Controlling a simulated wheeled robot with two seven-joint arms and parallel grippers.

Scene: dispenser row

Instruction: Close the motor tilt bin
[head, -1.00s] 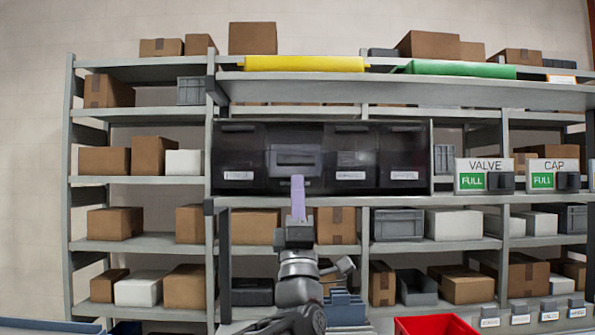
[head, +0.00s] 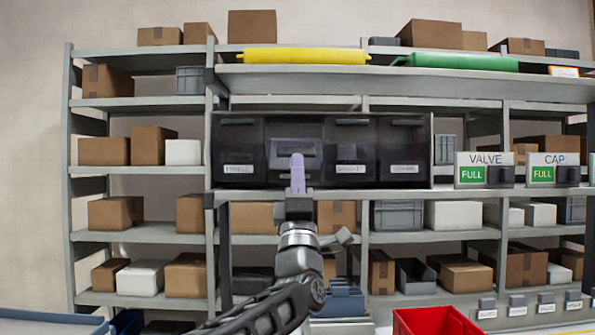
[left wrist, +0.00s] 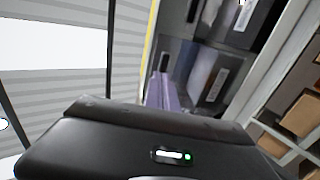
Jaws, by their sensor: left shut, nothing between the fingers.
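Several dark tilt bins stand side by side in a row. The second from the left (head: 284,133) looks tilted forward: its paler front and handle sit lower than its neighbours' handles. Its label is largely hidden behind my fingers, and I cannot read any bin label. My left gripper (head: 298,160) is shut and empty, its lavender fingers pointing up in front of this bin's lower front. I cannot tell whether they touch it. In the left wrist view the shut fingers (left wrist: 162,92) appear beside dark bin fronts with white labels (left wrist: 217,85). My right gripper is out of view.
A shelf edge (head: 390,195) runs just below the bins. VALVE (head: 485,170) and CAP (head: 553,170) dispensers stand to the right. A red bin (head: 432,321) is low in front. Cartons fill the rack behind.

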